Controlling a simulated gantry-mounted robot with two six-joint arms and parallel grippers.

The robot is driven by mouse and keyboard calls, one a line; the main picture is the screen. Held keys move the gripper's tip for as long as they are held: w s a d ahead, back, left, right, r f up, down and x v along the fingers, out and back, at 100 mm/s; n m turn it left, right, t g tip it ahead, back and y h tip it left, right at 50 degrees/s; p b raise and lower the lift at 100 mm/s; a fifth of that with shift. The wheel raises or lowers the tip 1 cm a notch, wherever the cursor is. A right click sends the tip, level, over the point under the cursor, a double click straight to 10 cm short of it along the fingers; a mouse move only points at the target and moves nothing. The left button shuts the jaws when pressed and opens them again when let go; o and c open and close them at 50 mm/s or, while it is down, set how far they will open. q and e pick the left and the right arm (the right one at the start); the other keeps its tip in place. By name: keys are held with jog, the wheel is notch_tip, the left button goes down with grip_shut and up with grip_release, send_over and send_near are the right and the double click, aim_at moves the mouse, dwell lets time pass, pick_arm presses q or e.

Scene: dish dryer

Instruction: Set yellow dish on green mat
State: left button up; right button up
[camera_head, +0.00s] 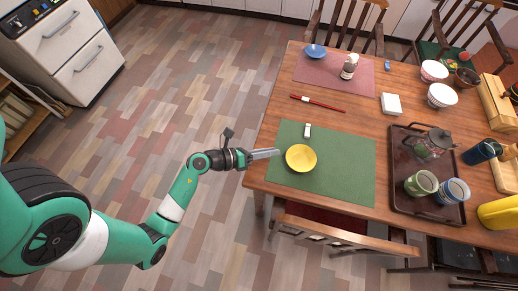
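The yellow dish (301,158) is a small round bowl. It appears to rest upright on the left part of the green mat (345,175), near the table's left edge. My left gripper (277,153) comes in from the left over the table edge. Its tips point at the dish and end just left of its rim, with a small gap showing. The fingers overlap from this angle, so I cannot tell whether they are open or shut. My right gripper is not in view.
A small white item (308,130) lies on the mat behind the dish. Red chopsticks (317,102) lie beyond the mat. A dark tray (405,205) with a teapot (434,145) and cups stands to the right. A chair (345,238) stands at the table's near side.

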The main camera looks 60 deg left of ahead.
pick_arm(q)
jog(key=p+v, duration=0.1)
jog(key=v, duration=0.4)
jog(key=shift+w, duration=0.1)
